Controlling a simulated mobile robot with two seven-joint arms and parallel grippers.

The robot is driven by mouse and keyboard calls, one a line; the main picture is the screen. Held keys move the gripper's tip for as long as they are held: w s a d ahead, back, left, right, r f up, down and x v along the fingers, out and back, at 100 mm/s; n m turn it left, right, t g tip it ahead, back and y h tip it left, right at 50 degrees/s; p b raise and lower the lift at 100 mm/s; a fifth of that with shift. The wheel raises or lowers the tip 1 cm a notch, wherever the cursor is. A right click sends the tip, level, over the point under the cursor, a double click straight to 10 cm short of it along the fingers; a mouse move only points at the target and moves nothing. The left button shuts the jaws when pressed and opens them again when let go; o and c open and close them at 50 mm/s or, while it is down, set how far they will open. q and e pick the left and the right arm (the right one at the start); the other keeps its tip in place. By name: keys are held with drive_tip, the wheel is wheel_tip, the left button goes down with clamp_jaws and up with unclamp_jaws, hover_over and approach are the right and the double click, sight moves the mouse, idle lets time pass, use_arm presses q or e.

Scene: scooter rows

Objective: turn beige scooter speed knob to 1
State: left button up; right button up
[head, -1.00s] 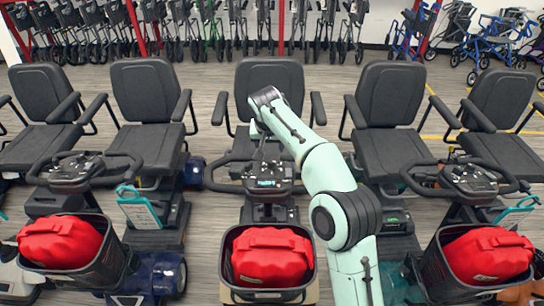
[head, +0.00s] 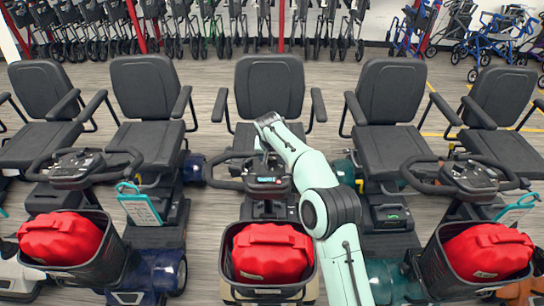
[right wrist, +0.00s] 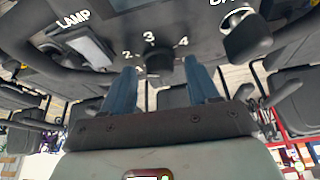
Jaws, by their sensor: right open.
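The middle scooter, with a beige front edge (head: 296,296) under its basket, has a dark console (head: 268,184) below its seat. In the right wrist view its speed knob (right wrist: 158,63) is a small dark dial with the numerals 2, 3 and 4 visible around it. The 1 and the knob's pointer cannot be made out. My right gripper (right wrist: 160,70) is open, its two blue fingers on either side of the knob; whether they touch it is unclear. In the head view my right arm reaches over the console and mostly hides this gripper. My left gripper is not in view.
On the console, a LAMP switch (right wrist: 88,45) lies left of the knob and a larger black knob (right wrist: 248,38) lies right. A red bag (head: 272,254) fills the front basket. Neighbouring scooters with handlebars (head: 75,167) stand close on both sides.

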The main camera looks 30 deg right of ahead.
drive_tip(key=c, duration=1.1)
drive_tip(key=shift+o, duration=0.3)
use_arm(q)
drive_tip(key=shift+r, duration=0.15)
use_arm(e)
drive_tip(key=shift+n, duration=0.3)
drive_tip(key=shift+s+d+r+n+t+y+p, duration=0.15)
drive_tip(key=shift+n+y+p, duration=0.2)
drive_tip(key=shift+n, duration=0.25)
drive_tip(key=shift+w+d+f+n+t+y+p, duration=0.15)
drive_tip(key=shift+n+y+p, duration=0.2)
drive_tip(key=shift+n, duration=0.25)
drive_tip(key=n+y+p, duration=0.2)
drive_tip(key=n, duration=0.1)
drive_tip(key=n+y+p, duration=0.1)
drive_tip(key=n+p, duration=0.1)
drive_tip(key=n, duration=0.1)
drive_tip(key=shift+d+r+n+y, duration=0.2)
drive_tip(key=shift+n+y, duration=0.1)
drive_tip(key=shift+y, duration=0.1)
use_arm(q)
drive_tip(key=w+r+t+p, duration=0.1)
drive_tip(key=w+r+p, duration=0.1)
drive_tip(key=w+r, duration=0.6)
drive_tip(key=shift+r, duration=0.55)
use_arm(e)
drive_tip(key=shift+f+n+y, duration=0.25)
drive_tip(key=shift+n+y, duration=0.25)
drive_tip(key=shift+n, duration=0.6)
